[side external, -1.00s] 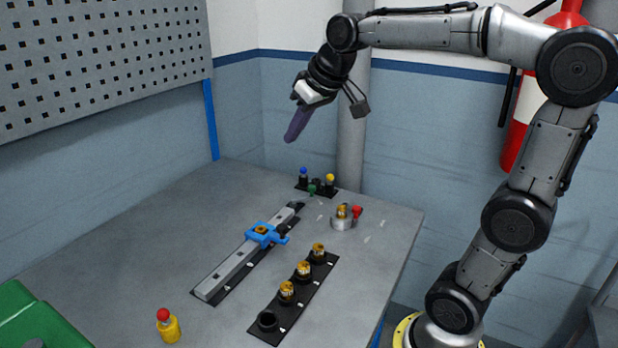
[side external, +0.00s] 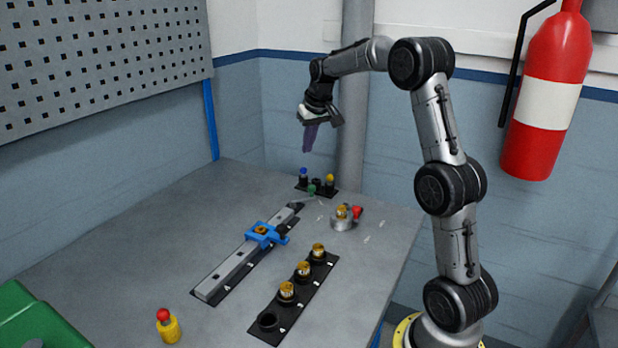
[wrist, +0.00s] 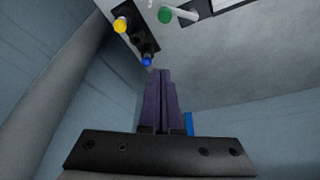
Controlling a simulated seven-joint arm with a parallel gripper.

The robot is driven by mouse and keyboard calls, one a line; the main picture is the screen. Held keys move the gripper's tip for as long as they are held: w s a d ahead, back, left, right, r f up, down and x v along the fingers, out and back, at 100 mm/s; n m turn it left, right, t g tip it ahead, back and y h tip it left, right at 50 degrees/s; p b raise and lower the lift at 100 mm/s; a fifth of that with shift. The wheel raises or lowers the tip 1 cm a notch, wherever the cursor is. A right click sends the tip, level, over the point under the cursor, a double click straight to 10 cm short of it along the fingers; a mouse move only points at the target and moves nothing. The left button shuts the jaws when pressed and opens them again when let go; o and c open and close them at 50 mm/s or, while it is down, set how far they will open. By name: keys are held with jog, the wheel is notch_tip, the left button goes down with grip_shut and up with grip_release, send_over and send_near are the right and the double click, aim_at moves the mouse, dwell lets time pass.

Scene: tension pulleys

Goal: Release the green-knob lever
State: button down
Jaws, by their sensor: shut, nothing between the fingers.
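The green knob (side external: 311,189) sits near the back of the grey table, beside a black base with blue and yellow knobs. In the wrist view the green knob (wrist: 165,15) is at the top, with a pale rod beside it running to the right. My gripper (side external: 306,151) hangs above the back of the table, pointing down, its purple fingers apart from the knob. In the wrist view the fingers (wrist: 160,72) are together and hold nothing. The lever's lower end is too small to make out.
Blue (side external: 303,172) and yellow (side external: 330,179) knobs stand close to the green one. A rail with a blue carriage (side external: 263,235) lies in front. A round metal fixture with a red knob (side external: 356,211) is to the right. Black holders (side external: 267,322) carry several gold pieces.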

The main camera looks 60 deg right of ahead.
jog(key=x, duration=0.9)
jog(key=shift+w+f, duration=0.1)
jog(key=shift+f, duration=0.45)
jog(key=shift+s+a+f, duration=0.1)
jog(key=shift+s+a, duration=0.35)
jog(key=shift+s, duration=0.35)
jog(key=shift+s+a+f, duration=0.1)
jog(key=shift+s+a, duration=0.35)
jog(key=shift+s, duration=0.35)
